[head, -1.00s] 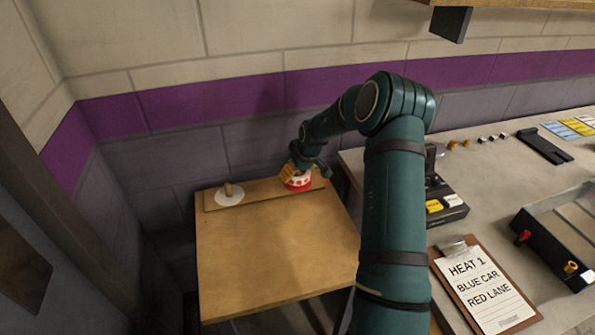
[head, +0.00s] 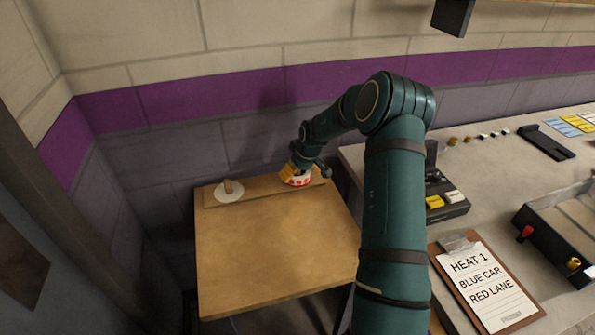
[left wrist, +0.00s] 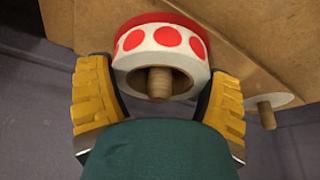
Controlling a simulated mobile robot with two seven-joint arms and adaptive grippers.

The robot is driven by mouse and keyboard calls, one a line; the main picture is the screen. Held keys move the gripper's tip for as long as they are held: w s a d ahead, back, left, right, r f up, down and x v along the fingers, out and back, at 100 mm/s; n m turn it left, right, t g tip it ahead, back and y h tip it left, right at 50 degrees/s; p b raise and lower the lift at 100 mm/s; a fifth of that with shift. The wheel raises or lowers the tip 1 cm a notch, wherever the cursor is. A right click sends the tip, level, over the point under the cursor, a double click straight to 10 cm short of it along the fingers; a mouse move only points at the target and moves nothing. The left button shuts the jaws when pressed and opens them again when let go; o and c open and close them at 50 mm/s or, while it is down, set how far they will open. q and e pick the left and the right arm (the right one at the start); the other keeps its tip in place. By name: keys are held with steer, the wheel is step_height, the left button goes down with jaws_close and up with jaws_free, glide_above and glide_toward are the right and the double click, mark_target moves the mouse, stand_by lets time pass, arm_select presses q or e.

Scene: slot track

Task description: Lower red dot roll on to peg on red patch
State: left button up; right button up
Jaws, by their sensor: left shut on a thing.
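The white roll with red dots (left wrist: 155,42) is between the yellow fingers of my left gripper (left wrist: 160,68), which is shut on it. The roll also shows in the head view (head: 299,180), at the back right of the small wooden table. In the left wrist view a wooden peg (left wrist: 159,82) shows inside the roll's hole, so the roll is around the peg. The red patch (left wrist: 170,20) shows as a band just past the roll's edge. Whether the roll touches the patch is hidden. My right gripper is not in view.
A second peg (head: 228,187) stands on a white patch (head: 230,196) at the left of the same wooden strip. The front of the wooden table (head: 270,255) is bare. A counter with a clipboard (head: 485,290) and a button box (head: 446,209) stands at the right.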

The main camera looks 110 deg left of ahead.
arm_select(q)
steer(key=shift+f, duration=0.2)
steer(key=o, duration=1)
steer(key=v, duration=1.2)
